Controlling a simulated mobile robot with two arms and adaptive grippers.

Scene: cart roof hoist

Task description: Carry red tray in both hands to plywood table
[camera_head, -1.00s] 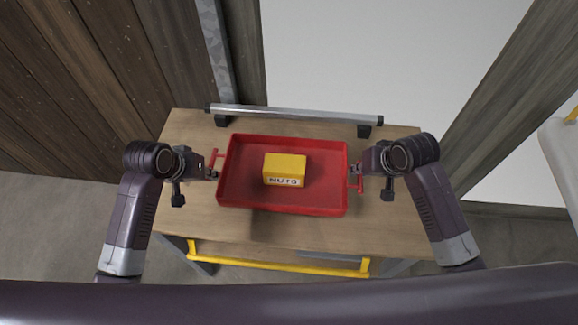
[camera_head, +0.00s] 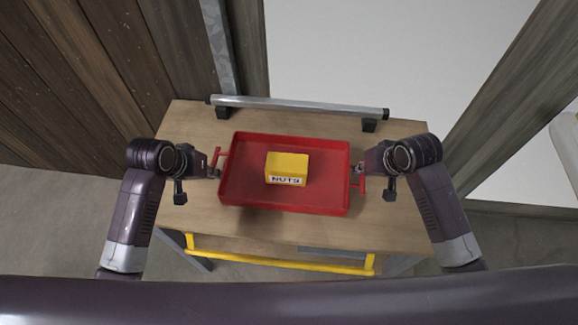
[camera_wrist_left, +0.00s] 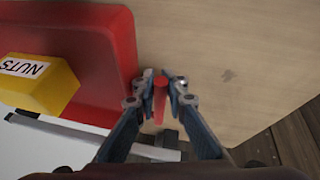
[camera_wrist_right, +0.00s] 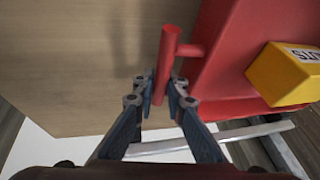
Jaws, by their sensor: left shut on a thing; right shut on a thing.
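The red tray (camera_head: 235,195) is level over the plywood table (camera_head: 400,225), with a shadow on the wood by its front edge. It seems held a little above the top; the exact gap is hidden. My left gripper (camera_head: 216,173) is shut on the tray's left handle, a red bar that shows between the fingers in the left wrist view (camera_wrist_left: 160,95). My right gripper (camera_head: 357,180) is shut on the right handle, seen in the right wrist view (camera_wrist_right: 166,65). A yellow box marked NUTS (camera_head: 287,166) sits inside the tray.
A silver rail (camera_head: 300,105) on dark brackets runs along the table's far edge, close behind the tray. A yellow bar (camera_head: 280,262) crosses below the near edge. A plank wall (camera_head: 60,80) stands at left. Bare wood shows around the tray.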

